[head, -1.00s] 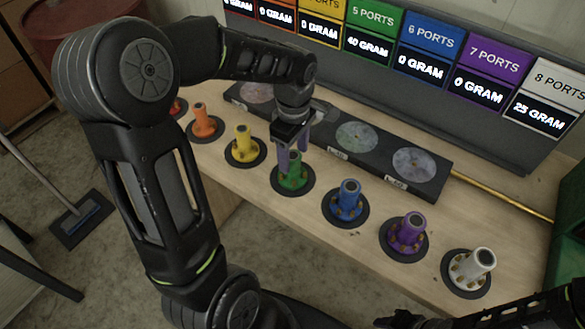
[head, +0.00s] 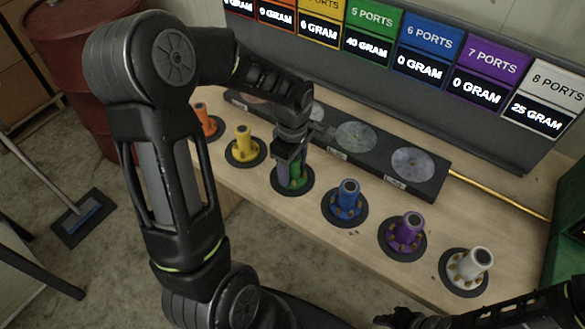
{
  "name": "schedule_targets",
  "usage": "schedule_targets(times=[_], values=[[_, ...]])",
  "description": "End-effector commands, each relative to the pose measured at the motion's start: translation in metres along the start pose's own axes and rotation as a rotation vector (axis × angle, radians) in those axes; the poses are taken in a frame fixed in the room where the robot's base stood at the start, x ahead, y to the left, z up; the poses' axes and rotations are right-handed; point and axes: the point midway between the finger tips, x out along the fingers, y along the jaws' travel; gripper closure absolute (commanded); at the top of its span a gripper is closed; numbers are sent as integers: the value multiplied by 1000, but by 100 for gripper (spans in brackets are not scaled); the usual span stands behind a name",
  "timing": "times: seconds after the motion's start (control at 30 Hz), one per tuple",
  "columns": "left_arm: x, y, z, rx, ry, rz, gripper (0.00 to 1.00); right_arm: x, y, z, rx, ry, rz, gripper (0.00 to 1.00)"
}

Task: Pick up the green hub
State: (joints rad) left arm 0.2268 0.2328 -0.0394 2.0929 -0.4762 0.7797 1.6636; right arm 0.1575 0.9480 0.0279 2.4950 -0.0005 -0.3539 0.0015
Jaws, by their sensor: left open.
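The green hub (head: 297,177) stands on its round black pad (head: 293,192) on the wooden bench, in the middle of a row of coloured hubs. My left gripper (head: 291,178) is down over it from above, open, with its fingers around the hub's upper part. The gripper hides much of the hub, and I cannot tell whether the fingers touch it. My right arm (head: 520,307) shows only at the bottom right; its fingertips cannot be made out clearly.
Yellow (head: 242,145), orange (head: 205,122), blue (head: 347,197), purple (head: 407,230) and white (head: 471,264) hubs stand on black pads. Behind them lies a black bar with round discs (head: 356,136). A display panel (head: 420,67) stands at the back; the green sign reads 40 gram.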

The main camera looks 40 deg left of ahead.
Motion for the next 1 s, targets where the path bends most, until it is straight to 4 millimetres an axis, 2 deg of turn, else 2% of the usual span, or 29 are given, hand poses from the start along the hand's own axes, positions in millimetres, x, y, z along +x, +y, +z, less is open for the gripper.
schedule_targets(times=[0.07,0.17,0.8,1.0], values=[[0,0,0,0,0,0,41,0,0,0,0,0,0,64],[0,0,0,0,0,0,47,0,0,0,0,0,0,64],[0,0,0,0,0,0,100,0,0,0,0,0,0,64],[0,0,0,0,0,0,100,0,0,0,0,0,0,64]])
